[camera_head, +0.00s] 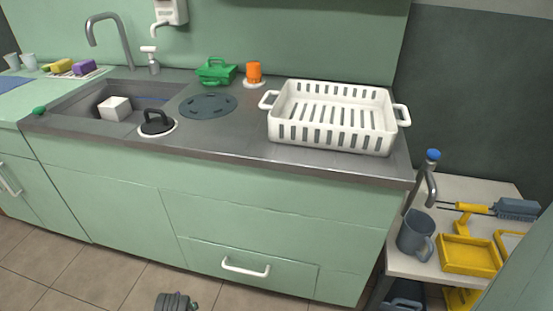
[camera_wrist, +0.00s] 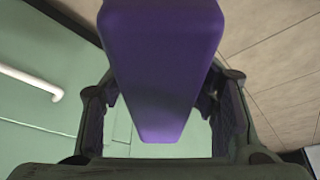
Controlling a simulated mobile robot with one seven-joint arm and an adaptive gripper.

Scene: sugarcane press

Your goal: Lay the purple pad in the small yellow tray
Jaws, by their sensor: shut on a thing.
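My gripper (camera_wrist: 160,98) shows in the wrist view, its two fingers on either side of a purple pad (camera_wrist: 163,60). It is shut on the pad, which is a long, smooth block tapering away from the camera. The held pad does not show in the head view. In the head view a shallow yellow tray (camera_head: 468,256) lies on the low side table at the right, and looks empty. Another yellow tray (camera_head: 512,243) beside it is partly hidden by a green panel; I cannot compare their sizes.
A grey mug (camera_head: 415,235) stands left of the trays, with a tap behind it. A yellow-handled brush (camera_head: 515,209) lies behind them. A white slotted basket (camera_head: 332,115) sits on the counter.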

